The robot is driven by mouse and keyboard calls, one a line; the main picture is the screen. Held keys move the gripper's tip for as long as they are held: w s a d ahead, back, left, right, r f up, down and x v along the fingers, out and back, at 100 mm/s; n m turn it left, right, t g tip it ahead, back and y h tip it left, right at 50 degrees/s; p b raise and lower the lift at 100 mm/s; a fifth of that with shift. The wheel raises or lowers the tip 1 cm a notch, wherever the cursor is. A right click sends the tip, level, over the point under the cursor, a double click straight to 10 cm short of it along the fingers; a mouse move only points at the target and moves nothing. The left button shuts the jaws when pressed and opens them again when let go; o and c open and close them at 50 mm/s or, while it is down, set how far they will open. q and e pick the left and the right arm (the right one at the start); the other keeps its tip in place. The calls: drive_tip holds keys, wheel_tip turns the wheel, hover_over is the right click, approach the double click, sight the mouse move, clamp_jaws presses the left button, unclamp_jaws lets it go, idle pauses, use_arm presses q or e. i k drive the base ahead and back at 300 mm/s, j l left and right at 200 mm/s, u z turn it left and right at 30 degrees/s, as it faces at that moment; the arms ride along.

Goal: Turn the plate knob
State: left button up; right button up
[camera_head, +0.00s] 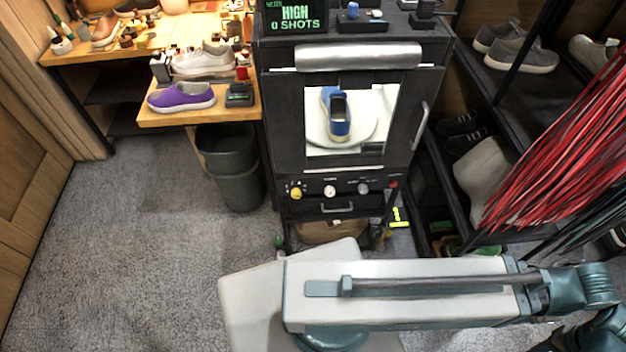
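A black cabinet machine (284,130) stands at the top centre. Its window shows a blue sneaker (339,122) on a round white plate (366,124). Below the window is a row of controls: a yellow knob (296,193), a white knob (330,191), a grey knob (363,188) and a small red button or light (393,184). Their labels are too small to read, so I cannot tell which one is the plate knob. Neither gripper shows. A pale arm link of mine crosses the lower right, apart from the panel in the picture.
A wooden bench (160,117) with a purple shoe (182,97) and a grey bin (230,165) stand left of the machine. A shoe rack (500,88) and hanging red cords (555,145) are at the right. Carpet (130,240) is clear at the left.

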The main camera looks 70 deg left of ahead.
sight(330, 190)
drive_tip(key=u, duration=1.8)
drive_tip(key=k+j+u, duration=0.1)
drive_tip(key=k, duration=0.45)
drive_tip(key=k+j+u, duration=0.1)
drive_tip(key=k, duration=0.4)
